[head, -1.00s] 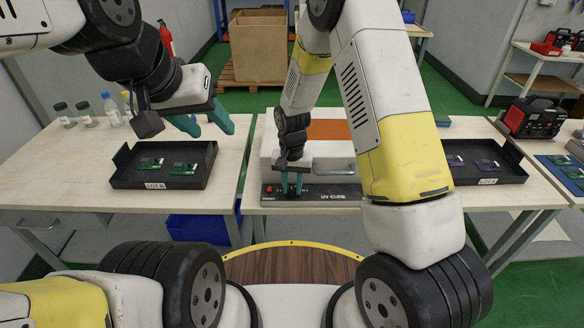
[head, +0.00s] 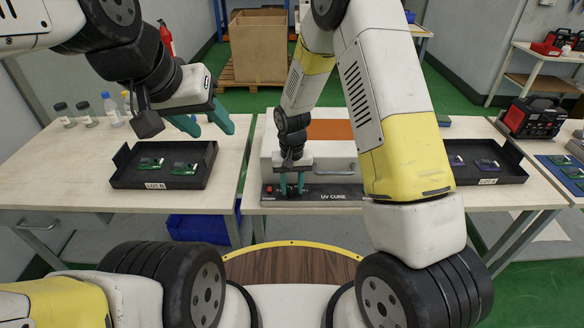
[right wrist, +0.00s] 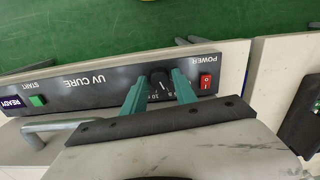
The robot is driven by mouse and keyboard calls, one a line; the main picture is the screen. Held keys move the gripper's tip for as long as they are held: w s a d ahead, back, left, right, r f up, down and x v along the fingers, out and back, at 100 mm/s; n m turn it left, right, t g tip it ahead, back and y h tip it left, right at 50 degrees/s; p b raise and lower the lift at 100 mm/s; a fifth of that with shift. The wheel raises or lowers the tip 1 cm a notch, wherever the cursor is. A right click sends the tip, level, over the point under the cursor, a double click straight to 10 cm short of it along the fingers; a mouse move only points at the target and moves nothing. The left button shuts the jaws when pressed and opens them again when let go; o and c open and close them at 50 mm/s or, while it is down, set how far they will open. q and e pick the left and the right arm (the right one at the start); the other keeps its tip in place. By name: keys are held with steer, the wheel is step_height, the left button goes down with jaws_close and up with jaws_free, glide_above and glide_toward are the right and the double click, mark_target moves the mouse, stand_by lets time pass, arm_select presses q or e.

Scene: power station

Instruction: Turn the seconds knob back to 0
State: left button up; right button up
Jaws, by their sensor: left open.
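The black seconds knob (right wrist: 160,81) is on the dark front panel of the UV CURE unit, between the START and POWER labels. In the right wrist view the panel appears upside down. My right gripper (right wrist: 158,83) is at the panel with one teal finger on each side of the knob; the fingers look parted, with narrow gaps at the knob. The scale marks are partly hidden by the gripper. In the head view my right gripper (head: 292,187) hides the knob. My left gripper (head: 210,127) is open and empty above the LOT-B tray.
A red POWER switch (right wrist: 206,84) is close beside one right finger. A green START button (right wrist: 37,100) is at the panel's far end. The unit's drawer handle (head: 335,170) is above the panel. The LOT-B tray (head: 130,182) holds green boards.

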mark_target(292, 190)
steer(key=shift+o, duration=0.9)
step_height(292, 190, up, 8)
steer(key=shift+f, duration=0.1)
